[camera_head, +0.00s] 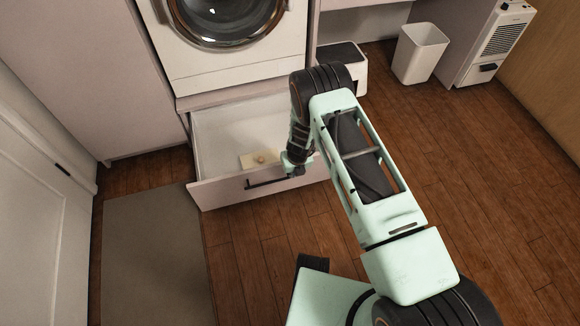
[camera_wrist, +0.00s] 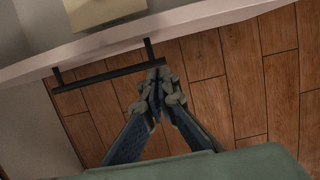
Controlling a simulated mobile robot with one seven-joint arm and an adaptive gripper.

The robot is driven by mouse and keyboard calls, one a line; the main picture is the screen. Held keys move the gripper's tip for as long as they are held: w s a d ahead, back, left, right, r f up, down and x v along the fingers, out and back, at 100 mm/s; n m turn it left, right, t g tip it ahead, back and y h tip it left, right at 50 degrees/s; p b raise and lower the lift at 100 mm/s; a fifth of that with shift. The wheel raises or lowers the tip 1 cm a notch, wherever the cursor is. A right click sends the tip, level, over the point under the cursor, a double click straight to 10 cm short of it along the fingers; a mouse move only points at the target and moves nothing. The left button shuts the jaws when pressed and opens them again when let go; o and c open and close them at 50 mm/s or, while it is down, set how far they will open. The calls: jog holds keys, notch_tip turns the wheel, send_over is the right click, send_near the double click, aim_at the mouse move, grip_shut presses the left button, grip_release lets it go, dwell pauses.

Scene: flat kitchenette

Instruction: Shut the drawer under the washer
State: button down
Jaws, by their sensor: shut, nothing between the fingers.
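The drawer (camera_head: 228,194) under the washer (camera_head: 228,62) is pulled out, with its white inside and dark bar handle (camera_head: 266,183) showing. A small pale block-like item lies in it (camera_head: 260,159). In the wrist view the drawer front's top edge (camera_wrist: 200,20) runs across the upper part, with the handle (camera_wrist: 105,75) below it. My gripper (camera_wrist: 158,82) is shut and empty, its fingertips close to the right end of the handle. I cannot tell whether they touch it. In the head view my arm hides the right part of the drawer, and my gripper (camera_head: 292,168) is at the drawer front.
A grey mat (camera_head: 155,255) lies on the wooden floor left of the drawer. A white bin (camera_head: 420,53), a low white box (camera_head: 345,62) and a white appliance (camera_head: 500,35) stand at the back right. A white door (camera_head: 40,190) is at the left. Floor at right is clear.

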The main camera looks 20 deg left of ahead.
jog(key=shift+w+a+r+b, duration=0.2)
jog(key=shift+w+a, duration=0.35)
jog(key=shift+w, duration=0.25)
jog(key=shift+w+a+r+b, duration=0.1)
jog(key=shift+w+a+b, duration=0.1)
jog(key=shift+w+a, duration=0.45)
jog(key=shift+w+d, duration=0.15)
